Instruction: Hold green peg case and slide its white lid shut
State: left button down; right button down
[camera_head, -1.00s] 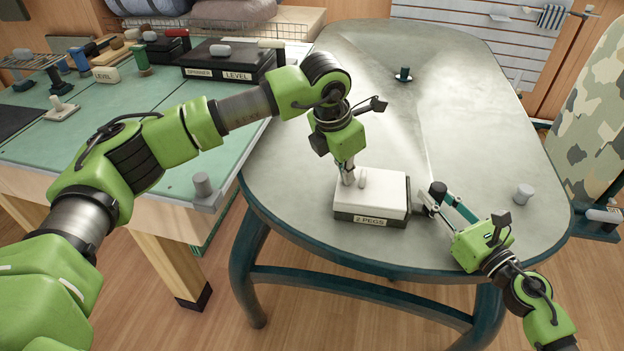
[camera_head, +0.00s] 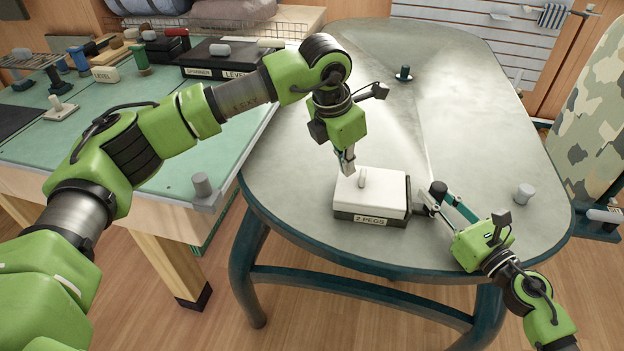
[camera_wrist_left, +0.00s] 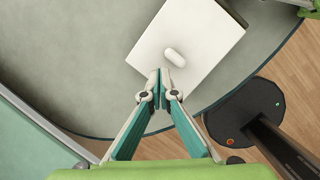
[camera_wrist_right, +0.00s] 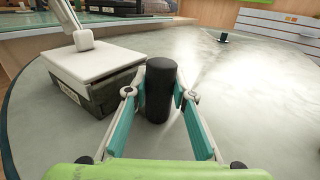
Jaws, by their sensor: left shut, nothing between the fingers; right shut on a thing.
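The peg case (camera_head: 371,219), dark-sided with a "2 PEGS" label, stands near the table's front edge. Its white lid (camera_head: 387,189) lies over its top, with no opening visible; a small white knob (camera_head: 362,181) stands on the lid. My left gripper (camera_head: 348,171) is shut and empty over the lid's back-left part, left of the knob.
A grey cylinder (camera_head: 524,194) stands right of my right gripper. A dark green peg on a disc (camera_head: 403,74) stands farther back. The grey table (camera_head: 480,130) is otherwise clear. A green workbench (camera_head: 150,185) with tools and boxes lies left.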

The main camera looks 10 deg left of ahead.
pick_arm(q)
jog(key=shift+a+r, duration=0.25)
jog(key=shift+r, duration=0.85)
jog(key=shift+a+r, duration=0.25)
jog(key=shift+r, duration=0.8)
pick_arm(e)
jog(key=shift+f, duration=0.1)
pick_arm(q)
jog(key=shift+d+f, duration=0.1)
jog(key=shift+f, duration=3.45)
pick_arm(e)
jog(key=shift+s+a, duration=0.1)
